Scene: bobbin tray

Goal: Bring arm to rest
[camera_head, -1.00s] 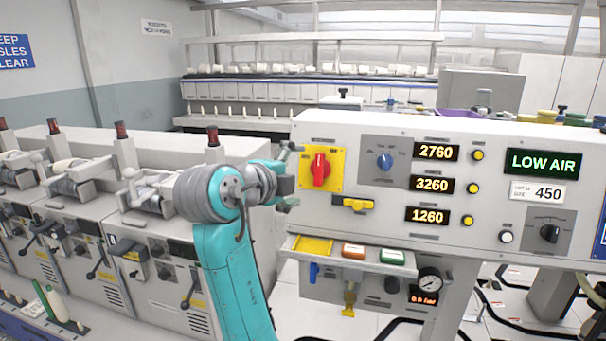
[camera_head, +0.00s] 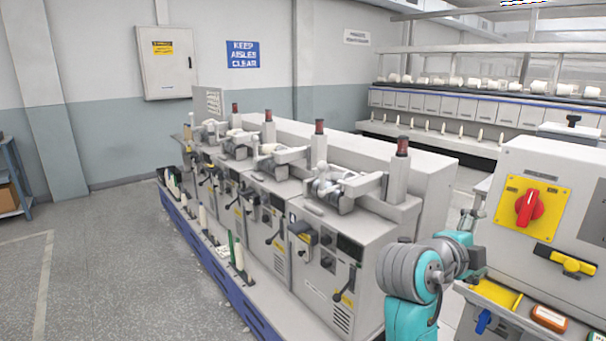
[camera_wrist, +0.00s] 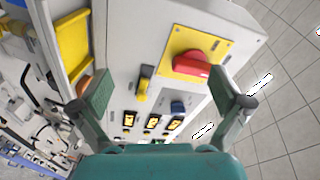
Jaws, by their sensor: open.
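My gripper (camera_wrist: 158,98) is open and empty in the wrist view, its two fingers spread wide apart. In front of it is the control panel (camera_wrist: 130,50) with a red rotary switch (camera_wrist: 191,66) on a yellow plate and a yellow-handled switch (camera_wrist: 143,84). In the head view my teal arm stands at the lower right, and my gripper (camera_head: 474,240) is partly hidden behind its own wrist, left of the panel (camera_head: 555,160). The red switch (camera_head: 529,208) shows there too. I cannot tell the exact gap between fingers and panel.
A row of winding units (camera_head: 290,220) with red-topped posts runs left of my arm. A long bobbin machine (camera_head: 440,110) stands behind. A small shelf with a yellow tray (camera_head: 497,293) juts out below the panel. Open floor (camera_head: 120,270) lies at the left.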

